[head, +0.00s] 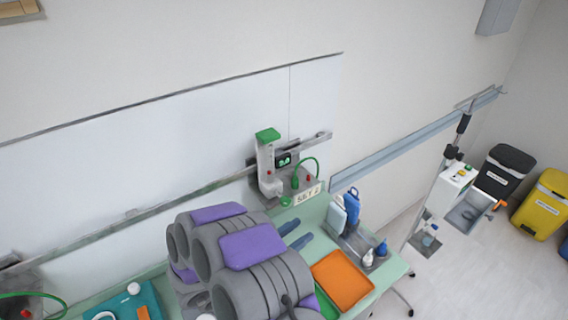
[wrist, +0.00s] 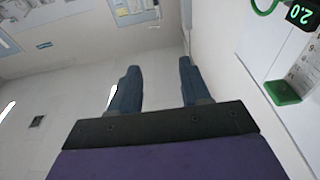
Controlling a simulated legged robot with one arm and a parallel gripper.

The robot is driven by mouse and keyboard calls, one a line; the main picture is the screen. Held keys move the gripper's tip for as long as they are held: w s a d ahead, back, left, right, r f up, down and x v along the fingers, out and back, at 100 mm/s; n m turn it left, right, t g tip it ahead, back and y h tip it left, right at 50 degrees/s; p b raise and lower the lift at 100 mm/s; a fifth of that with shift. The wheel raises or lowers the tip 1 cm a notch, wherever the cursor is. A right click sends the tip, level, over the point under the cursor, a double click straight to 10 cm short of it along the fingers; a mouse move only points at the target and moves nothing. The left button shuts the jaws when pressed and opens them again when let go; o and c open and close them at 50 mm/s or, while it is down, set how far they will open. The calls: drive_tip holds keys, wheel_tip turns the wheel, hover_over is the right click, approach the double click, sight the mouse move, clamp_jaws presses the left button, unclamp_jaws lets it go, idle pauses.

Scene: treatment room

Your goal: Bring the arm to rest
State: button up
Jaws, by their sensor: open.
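My arm shows in the head view as large grey links with purple pads, low in the middle, over the green table (head: 315,213). My gripper (head: 300,233) reaches out just beyond them, with its blue-grey fingers above the table. In the wrist view my gripper (wrist: 155,88) is open, its two fingers wide apart. Nothing is between the fingers; only the pale room shows behind them. The arm hides much of the table's middle.
An orange tray (head: 342,281) lies right of my arm. Blue and white bottles (head: 345,208) stand behind it. A wall device with a green top (head: 268,160) is close behind the gripper. A teal tray (head: 125,303) is at left. Black (head: 505,168) and yellow bins (head: 545,205) stand far right.

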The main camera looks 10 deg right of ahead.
drive_tip(key=w+a+f+n+t+y+b, duration=0.2)
drive_tip(key=w+a+f+t+y+b, duration=0.15)
drive_tip(key=w+a+y, duration=0.65)
drive_tip(key=s+a+r+n+g+y+b, duration=0.25)
drive_tip(key=a+r+n+y, duration=0.45)
drive_tip(key=y, duration=0.5)
drive_tip(key=s+d+f+n+g+h+b, duration=0.1)
drive_tip(key=s+d+g, duration=0.2)
drive_tip(key=s, duration=0.9)
drive_tip(key=s+d+f+n+g+h+b, duration=0.1)
drive_tip(key=s+d+f+n+g, duration=0.1)
drive_tip(key=s+d, duration=0.6)
drive_tip(key=s+d+f+n+g+h+b, duration=0.1)
drive_tip(key=s+d+g, duration=0.4)
drive_tip(key=s, duration=1.1)
drive_tip(key=shift+s+d+f+n+b, duration=0.2)
drive_tip(key=shift+d+f+n+b, duration=0.1)
drive_tip(key=shift+d+b, duration=0.3)
